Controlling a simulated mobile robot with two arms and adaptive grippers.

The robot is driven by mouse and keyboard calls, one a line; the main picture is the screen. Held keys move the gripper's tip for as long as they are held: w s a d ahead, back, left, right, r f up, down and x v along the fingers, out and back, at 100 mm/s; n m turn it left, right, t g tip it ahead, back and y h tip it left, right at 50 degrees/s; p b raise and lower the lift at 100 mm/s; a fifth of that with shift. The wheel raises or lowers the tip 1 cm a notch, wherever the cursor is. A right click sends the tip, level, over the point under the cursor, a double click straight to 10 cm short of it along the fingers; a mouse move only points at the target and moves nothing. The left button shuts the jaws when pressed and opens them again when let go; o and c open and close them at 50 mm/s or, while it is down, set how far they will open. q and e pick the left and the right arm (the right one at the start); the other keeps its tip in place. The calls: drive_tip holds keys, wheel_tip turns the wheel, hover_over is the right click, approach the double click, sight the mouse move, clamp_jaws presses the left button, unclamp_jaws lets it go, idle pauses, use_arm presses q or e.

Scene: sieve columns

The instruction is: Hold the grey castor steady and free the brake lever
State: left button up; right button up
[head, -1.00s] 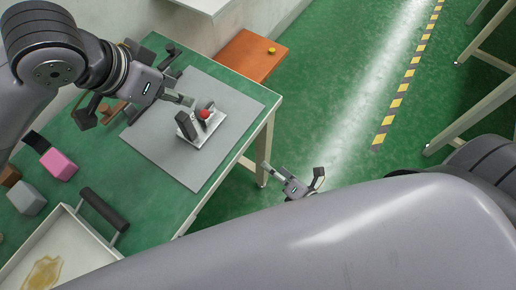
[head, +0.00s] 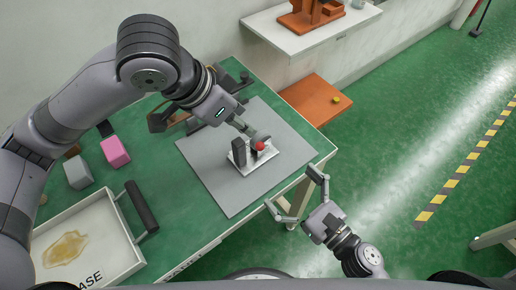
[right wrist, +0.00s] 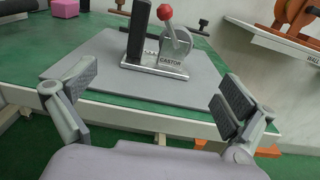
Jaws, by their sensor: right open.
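The castor (head: 261,137) is a grey wheel on a pale metal plate (head: 258,166). A red-knobbed lever (head: 260,146) and an upright black block (head: 238,151) stand on the plate too. The right wrist view shows the wheel (right wrist: 179,43), the red knob (right wrist: 165,12) and the label CASTOR. My left gripper (head: 246,128) reaches down at the wheel's far side; whether its fingers grip or touch it is unclear. My right gripper (head: 297,190) is open and empty off the table's right edge. In its wrist view its spread fingers (right wrist: 152,88) frame the castor from a distance.
The castor plate sits on a grey mat (head: 215,185) on the green table (head: 185,235). A tray (head: 125,255), a black-handled bar (head: 141,206), and pink (head: 115,151) and grey (head: 77,171) blocks lie left. A white shelf (head: 320,38) and orange surface (head: 315,100) are behind.

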sight(254, 155)
drive_tip(key=x, duration=1.4)
drive_tip(key=c, duration=1.2)
